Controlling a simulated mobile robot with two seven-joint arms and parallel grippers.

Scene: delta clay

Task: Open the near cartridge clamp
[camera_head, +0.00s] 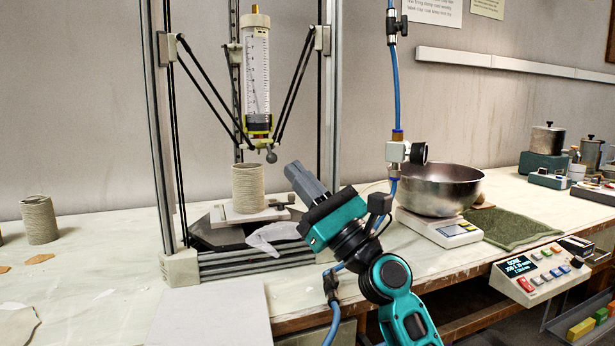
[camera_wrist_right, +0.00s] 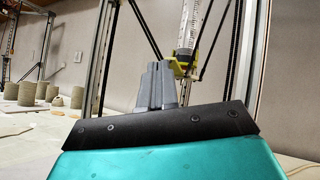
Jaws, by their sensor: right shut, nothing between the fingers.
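The clear cartridge (camera_head: 257,75) with scale marks hangs upright in the tall printer frame. A yellow-green clamp (camera_head: 258,124) is around its lower end, with a short lever and a grey ball knob (camera_head: 271,157) below it. In the wrist view the clamp (camera_wrist_right: 183,62) and cartridge (camera_wrist_right: 189,22) show just beyond the fingers. I cannot tell whether the clamp is open or shut. My right gripper (camera_head: 293,168) is shut and empty, its fingertips a little right of and below the knob, apart from it; the fingers also show in the wrist view (camera_wrist_right: 157,68). My left gripper is not in view.
A ribbed clay cylinder (camera_head: 248,187) stands on a white plate under the cartridge. Thin black rods and the frame posts (camera_head: 331,90) flank the clamp. A blue hose valve (camera_head: 397,151) and a steel bowl (camera_head: 440,188) on a scale stand to the right.

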